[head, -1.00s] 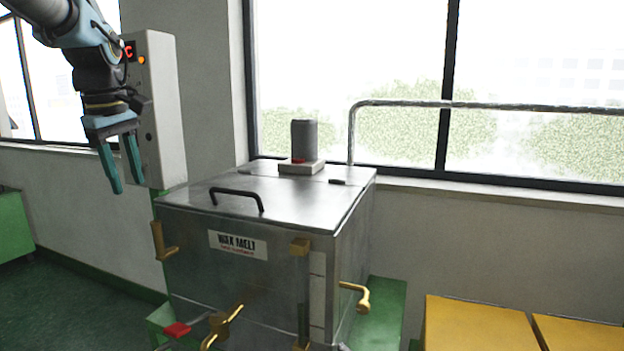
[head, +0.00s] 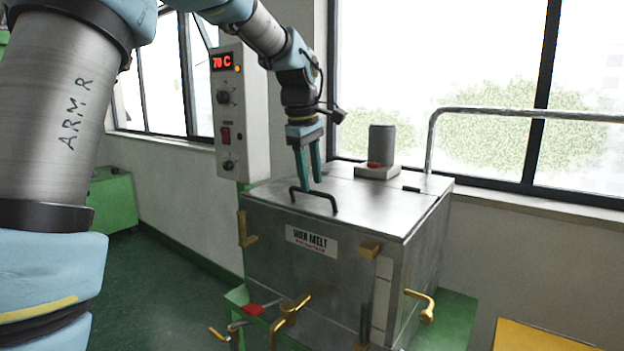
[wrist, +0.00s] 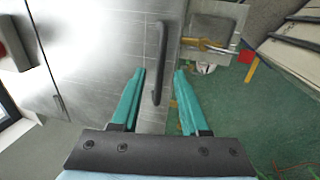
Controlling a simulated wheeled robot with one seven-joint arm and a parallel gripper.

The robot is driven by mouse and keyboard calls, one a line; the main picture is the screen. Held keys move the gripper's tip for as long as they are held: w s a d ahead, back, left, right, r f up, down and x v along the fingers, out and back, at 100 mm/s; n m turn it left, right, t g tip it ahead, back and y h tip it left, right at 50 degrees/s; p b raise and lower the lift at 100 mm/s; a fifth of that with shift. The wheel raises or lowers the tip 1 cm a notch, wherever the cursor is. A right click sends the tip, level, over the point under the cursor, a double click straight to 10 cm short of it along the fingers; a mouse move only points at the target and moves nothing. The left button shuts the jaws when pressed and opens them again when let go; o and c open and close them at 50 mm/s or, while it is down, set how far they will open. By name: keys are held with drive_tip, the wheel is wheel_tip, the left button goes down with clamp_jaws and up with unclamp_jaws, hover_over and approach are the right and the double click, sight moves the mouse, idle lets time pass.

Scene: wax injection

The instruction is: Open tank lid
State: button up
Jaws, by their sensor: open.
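The steel wax tank (head: 330,265) stands below the window with its flat lid (head: 365,208) shut. A black bar handle (head: 314,197) rises from the front part of the lid. My gripper (head: 308,188) points down with teal fingers just above and behind the handle in the head view. In the wrist view my gripper (wrist: 160,72) is open, and the handle (wrist: 159,62) shows between the lines of its two fingers, nearer the left one. The jaws hold nothing. I cannot tell whether a finger touches the handle.
A motor-like grey cylinder (head: 382,145) stands on the lid's rear. A control box (head: 240,115) reading 70 C is on the wall to the left. Brass latches and taps (head: 290,310) stick out from the tank front. A metal rail (head: 520,112) runs behind.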

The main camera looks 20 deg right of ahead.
drive_tip(key=shift+d+f, duration=0.1)
drive_tip(key=shift+f, duration=0.65)
drive_tip(key=shift+w, duration=0.1)
drive_tip(key=shift+c, duration=0.4)
clamp_jaws()
idle(0.4)
